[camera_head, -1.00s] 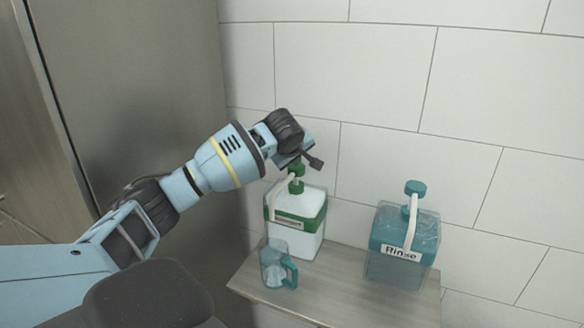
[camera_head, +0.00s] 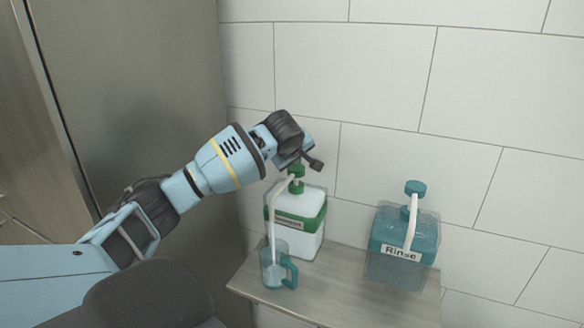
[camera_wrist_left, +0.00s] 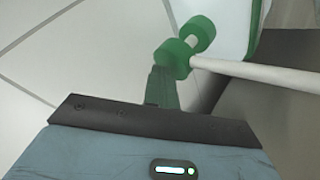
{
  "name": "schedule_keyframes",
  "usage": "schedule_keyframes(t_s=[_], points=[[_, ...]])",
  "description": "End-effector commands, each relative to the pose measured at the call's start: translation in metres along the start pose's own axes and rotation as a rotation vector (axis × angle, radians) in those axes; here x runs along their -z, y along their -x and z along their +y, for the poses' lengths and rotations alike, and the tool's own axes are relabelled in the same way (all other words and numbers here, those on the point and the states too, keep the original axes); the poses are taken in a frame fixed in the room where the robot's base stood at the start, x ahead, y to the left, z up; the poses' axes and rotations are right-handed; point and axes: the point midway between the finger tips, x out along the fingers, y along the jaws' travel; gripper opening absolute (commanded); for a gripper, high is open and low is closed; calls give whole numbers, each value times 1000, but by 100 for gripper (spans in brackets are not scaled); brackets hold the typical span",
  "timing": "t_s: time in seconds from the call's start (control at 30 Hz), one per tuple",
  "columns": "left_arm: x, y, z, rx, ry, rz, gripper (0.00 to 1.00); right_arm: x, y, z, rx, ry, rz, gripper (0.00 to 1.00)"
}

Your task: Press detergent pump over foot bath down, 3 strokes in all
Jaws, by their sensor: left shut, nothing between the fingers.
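The detergent pump is a clear bottle (camera_head: 312,207) with white contents and a green band, standing on the shelf against the wall. Its green pump head (camera_head: 296,171) carries a white spout that curves left and down. No foot bath label is readable. My left gripper (camera_head: 296,161) is shut and empty, pointing down at the pump head. In the left wrist view the fingertips meet or nearly meet the green head (camera_wrist_left: 172,58); contact is unclear. My right gripper is not in view.
A second pump bottle, teal and labelled "Rinse" (camera_head: 402,252), stands to the right on the same wooden shelf (camera_head: 345,290). Bare shelf lies between the bottles. A tiled wall (camera_head: 380,75) is close behind, and a grey metal panel (camera_head: 150,70) is at the left.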

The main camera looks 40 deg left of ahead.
Motion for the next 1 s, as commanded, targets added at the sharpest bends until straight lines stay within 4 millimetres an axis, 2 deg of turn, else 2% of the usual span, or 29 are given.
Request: schedule_keyframes(t_s=[0.57,1.0], points=[[5,7,6,3,-1,-2,0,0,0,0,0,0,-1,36],[24,33,25,0,1,0,0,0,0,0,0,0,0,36]])
